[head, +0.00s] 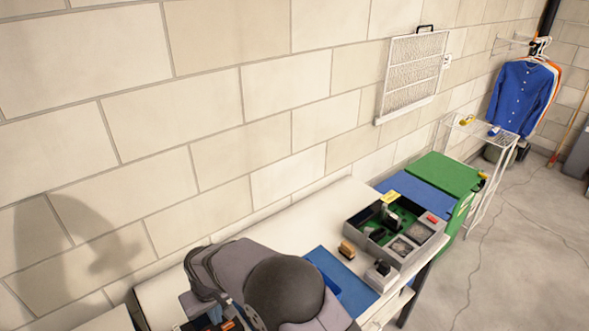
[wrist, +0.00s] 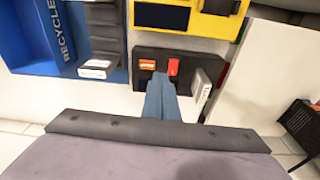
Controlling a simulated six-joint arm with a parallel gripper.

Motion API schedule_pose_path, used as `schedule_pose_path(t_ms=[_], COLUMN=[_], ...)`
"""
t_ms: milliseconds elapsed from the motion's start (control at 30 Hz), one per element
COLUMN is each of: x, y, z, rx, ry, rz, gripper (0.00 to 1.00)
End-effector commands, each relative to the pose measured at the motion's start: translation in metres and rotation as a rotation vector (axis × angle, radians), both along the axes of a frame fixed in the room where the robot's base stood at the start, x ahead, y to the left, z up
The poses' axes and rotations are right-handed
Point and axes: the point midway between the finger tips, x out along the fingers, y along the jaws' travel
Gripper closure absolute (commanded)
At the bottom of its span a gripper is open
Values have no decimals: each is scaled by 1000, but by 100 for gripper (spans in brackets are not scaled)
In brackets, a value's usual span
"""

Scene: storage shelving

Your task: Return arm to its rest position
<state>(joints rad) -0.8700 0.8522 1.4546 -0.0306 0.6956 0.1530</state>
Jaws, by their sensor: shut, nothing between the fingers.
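My gripper (wrist: 160,80) shows in the wrist view as two blue-grey fingers close together, pointing away from the dark wrist bar. It is shut and empty. Its tips overlap the view of a dark tray (wrist: 190,62) holding an orange item (wrist: 147,65) and a red item (wrist: 173,67); I cannot tell the gap between them. In the head view my arm, with a dark rounded joint, fills the bottom middle over the white bench (head: 330,208). My gripper is not clearly seen there.
A grey divided tray (head: 437,236), a brown brush (head: 347,249) and a blue mat (head: 345,276) lie on the bench. The wrist view shows a blue recycle bin (wrist: 30,45) and yellow tray (wrist: 213,28). Floor at right is open.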

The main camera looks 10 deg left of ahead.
Motion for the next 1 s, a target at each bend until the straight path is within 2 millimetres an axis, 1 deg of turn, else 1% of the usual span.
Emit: schedule_pose_path(t_ms=[33,67,167,200,267,300,367,400,467,500,567,600,700,800,900,1000], x=[9,13,26,29,30,29,23,17,4,-6,-23,-35,-65,-91,-110,-121], y=[-19,-31,-82,-106,-144,-169,-205,-229,-262,-283,-311,-328,-361,-382,-394,-400], z=[10,15,36,44,57,65,74,81,88,93,97,100,103,103,102,101], rx=[-2,-5,-13,-18,-24,-27,-32,-35,-40,-42,-45,-47,-50,-51,-51,-51], ry=[1,4,13,18,28,33,43,49,60,67,78,84,100,114,124,130], rz=[-32,-52,-132,-167,-223,-263,-321,-357,-415,-453,-506,-538,-614,-671,-711,-732], gripper=[100,100,100,100,100,100,100,100,100,100,100,100,100,100,100,100])
